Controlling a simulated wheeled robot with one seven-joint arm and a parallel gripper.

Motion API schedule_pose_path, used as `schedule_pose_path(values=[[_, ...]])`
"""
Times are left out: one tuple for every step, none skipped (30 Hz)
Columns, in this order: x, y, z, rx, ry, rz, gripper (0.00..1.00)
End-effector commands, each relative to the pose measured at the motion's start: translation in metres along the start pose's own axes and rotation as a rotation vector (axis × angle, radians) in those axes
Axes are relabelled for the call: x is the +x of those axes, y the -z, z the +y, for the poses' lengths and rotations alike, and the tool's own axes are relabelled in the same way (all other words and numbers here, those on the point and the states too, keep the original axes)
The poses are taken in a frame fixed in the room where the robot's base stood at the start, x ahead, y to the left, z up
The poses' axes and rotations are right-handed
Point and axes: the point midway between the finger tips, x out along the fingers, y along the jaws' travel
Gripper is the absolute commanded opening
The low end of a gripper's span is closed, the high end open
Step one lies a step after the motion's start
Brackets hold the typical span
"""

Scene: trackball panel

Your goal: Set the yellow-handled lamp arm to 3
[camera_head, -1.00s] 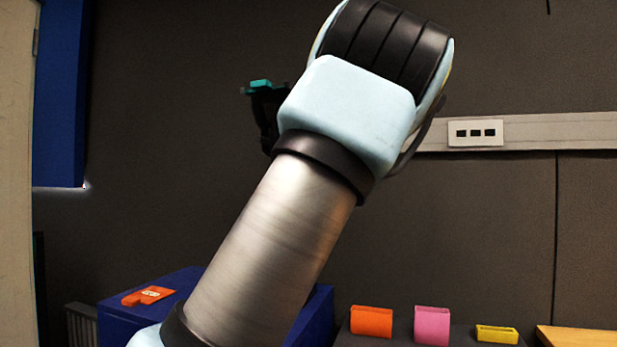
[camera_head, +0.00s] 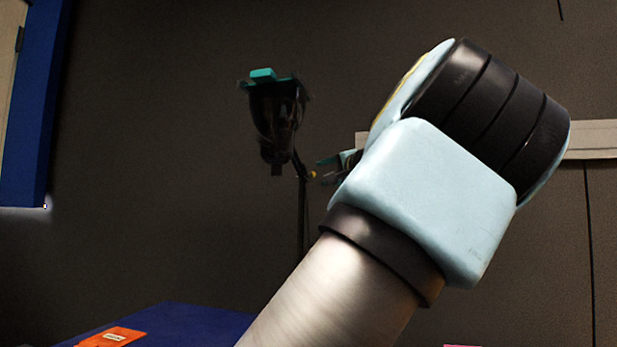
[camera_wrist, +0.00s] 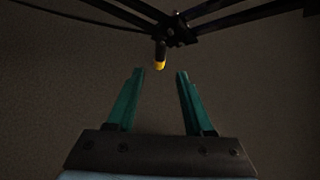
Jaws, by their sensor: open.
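The dark lamp (camera_head: 276,112) with teal parts on top stands left of my arm in the head view, on a thin black upright (camera_head: 301,215). A small yellow handle (camera_head: 313,174) shows beside the upright. In the wrist view the yellow-tipped handle (camera_wrist: 160,65) hangs from a dark joint where several black bars (camera_wrist: 255,14) meet. My gripper (camera_wrist: 160,75) is open and empty, its teal fingers on either side of the handle's line, with the handle just beyond the tips. In the head view my gripper (camera_head: 338,163) is mostly hidden behind my wrist. No number scale is readable.
A blue box (camera_head: 180,324) with an orange item (camera_head: 114,337) on it is at the lower left. A blue panel (camera_head: 34,110) stands at the far left. A pale rail (camera_head: 595,139) runs along the dark wall at the right.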

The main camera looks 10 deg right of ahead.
Motion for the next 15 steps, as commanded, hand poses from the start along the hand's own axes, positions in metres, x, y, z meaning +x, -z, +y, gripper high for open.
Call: schedule_pose_path(values=[[0.011, -0.001, -0.003, 0.001, 0.002, -0.005, 0.52], [0.016, -0.001, -0.003, 0.001, 0.002, -0.005, 0.52], [0.023, -0.001, -0.003, 0.002, 0.002, -0.004, 0.52], [0.029, -0.001, -0.003, 0.002, 0.001, -0.005, 0.52], [0.034, -0.001, -0.003, 0.001, 0.001, -0.005, 0.52], [0.041, -0.001, -0.003, 0.001, 0.002, -0.005, 0.52], [0.046, 0.0, -0.003, 0.0, 0.001, -0.004, 0.52], [0.051, -0.001, -0.003, 0.0, 0.001, -0.004, 0.52], [0.058, -0.001, -0.003, 0.0, 0.001, -0.005, 0.52], [0.062, -0.001, -0.003, 0.0, 0.001, -0.004, 0.52], [0.065, 0.0, -0.002, 0.0, 0.001, -0.003, 0.52], [0.07, 0.0, -0.002, 0.001, 0.0, -0.002, 0.52], [0.073, 0.0, -0.001, 0.001, 0.0, -0.002, 0.52], [0.075, 0.0, -0.001, 0.001, 0.0, -0.003, 0.52], [0.079, -0.001, -0.001, 0.001, 0.0, -0.003, 0.52]])
